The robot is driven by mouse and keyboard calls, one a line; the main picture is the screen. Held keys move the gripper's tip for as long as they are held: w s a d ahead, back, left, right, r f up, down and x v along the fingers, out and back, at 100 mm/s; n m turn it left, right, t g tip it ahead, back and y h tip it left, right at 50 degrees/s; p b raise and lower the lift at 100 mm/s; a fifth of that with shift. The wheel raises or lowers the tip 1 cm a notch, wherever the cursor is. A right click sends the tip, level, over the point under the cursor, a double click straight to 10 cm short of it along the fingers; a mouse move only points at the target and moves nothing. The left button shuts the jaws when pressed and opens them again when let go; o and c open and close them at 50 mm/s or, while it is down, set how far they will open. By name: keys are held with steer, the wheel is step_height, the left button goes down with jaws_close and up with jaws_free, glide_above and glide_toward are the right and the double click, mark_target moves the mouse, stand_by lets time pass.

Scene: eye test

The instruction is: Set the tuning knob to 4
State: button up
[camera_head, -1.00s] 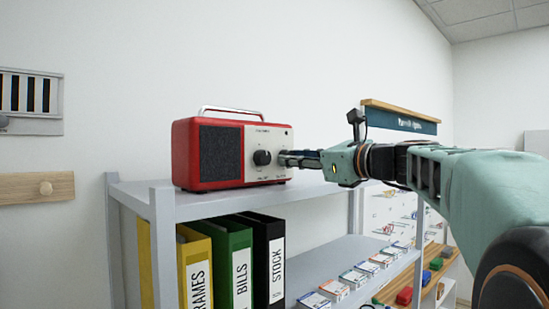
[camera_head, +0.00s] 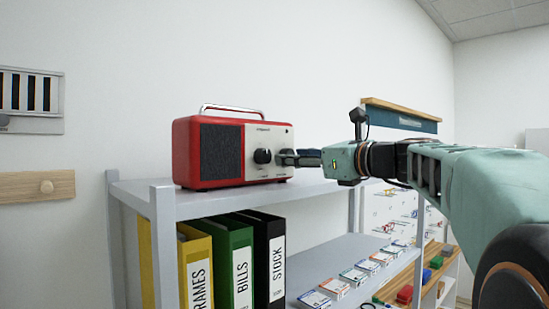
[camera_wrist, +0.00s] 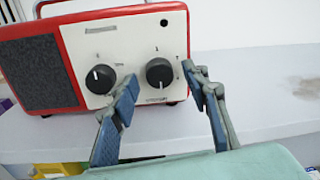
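A red radio (camera_head: 207,120) with a pale front panel stands on the shelf top. The wrist view shows two black knobs on it: a left knob (camera_wrist: 100,79) and a right knob (camera_wrist: 159,73). Their labels are too small to read, so I cannot tell which is the tuning knob. My gripper (camera_wrist: 160,77) is open, with one blue-padded finger on each side of the right knob; whether they touch it is unclear. In the head view my gripper (camera_head: 285,157) hides most of the right knob, while the left knob (camera_head: 262,156) shows beside it.
The grey shelf unit (camera_head: 163,235) holds yellow, green and black binders (camera_head: 238,262) below the radio. Several small card packs (camera_head: 353,276) lie on the lower shelf. The shelf top right of the radio is bare.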

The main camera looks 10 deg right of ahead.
steer(key=v, duration=0.7)
steer(key=shift+s, duration=0.2)
stand_by(0.4)
